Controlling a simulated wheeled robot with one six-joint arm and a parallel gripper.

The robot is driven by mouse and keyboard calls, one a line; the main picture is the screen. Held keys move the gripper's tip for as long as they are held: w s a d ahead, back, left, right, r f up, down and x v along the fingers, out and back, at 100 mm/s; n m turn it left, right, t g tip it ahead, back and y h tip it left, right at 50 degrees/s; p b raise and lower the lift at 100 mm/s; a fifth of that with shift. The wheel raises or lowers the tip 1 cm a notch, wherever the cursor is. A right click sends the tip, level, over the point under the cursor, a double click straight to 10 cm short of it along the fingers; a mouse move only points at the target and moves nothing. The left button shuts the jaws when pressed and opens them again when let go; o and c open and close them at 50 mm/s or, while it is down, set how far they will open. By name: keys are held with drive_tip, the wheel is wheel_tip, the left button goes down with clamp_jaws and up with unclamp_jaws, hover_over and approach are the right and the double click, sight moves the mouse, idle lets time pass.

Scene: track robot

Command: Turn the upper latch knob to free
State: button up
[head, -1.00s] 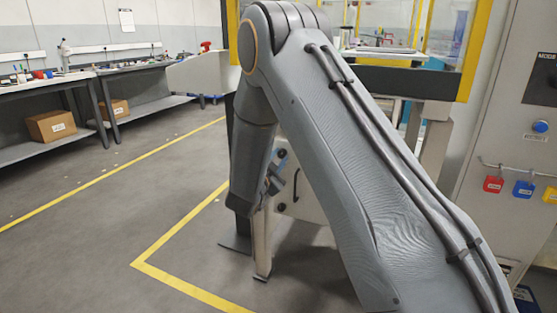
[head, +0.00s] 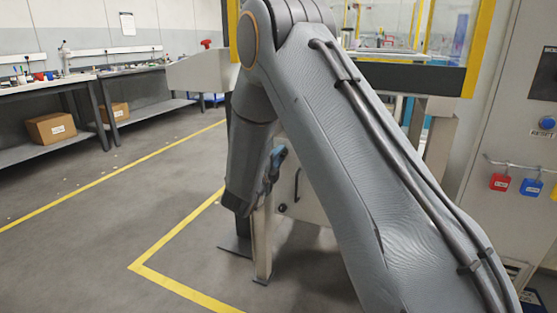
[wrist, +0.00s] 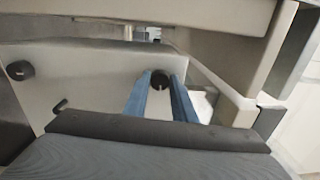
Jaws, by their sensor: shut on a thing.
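A pale panel (wrist: 95,75) carries two dark round knobs and a dark bent handle (wrist: 60,105). In the wrist view the upper latch knob (wrist: 159,79) sits between the tips of my gripper's blue fingers (wrist: 160,92). My gripper is shut on it. The other knob (wrist: 20,70) is at the left of that view, free of my gripper. In the head view my gripper (head: 278,157) is against the panel and hides the upper knob. The lower knob (head: 283,207) and the handle (head: 297,185) show below it. I cannot read which way the upper knob points.
A beam (wrist: 140,10) crosses above the fingers in the wrist view, and a post (wrist: 258,70) stands at right. A yellow-framed enclosure (head: 480,45) is above the panel. A control cabinet (head: 510,110) stands at right. The floor at left is clear, with yellow lines (head: 150,178).

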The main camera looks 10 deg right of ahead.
drive_tip(key=shift+m, duration=0.7)
drive_tip(key=o, duration=1)
drive_tip(key=shift+o, duration=0.2)
drive_tip(key=v, duration=0.7)
drive_tip(key=shift+s+a+p, duration=0.25)
drive_tip(key=shift+s+p, duration=0.05)
drive_tip(key=shift+s, duration=0.05)
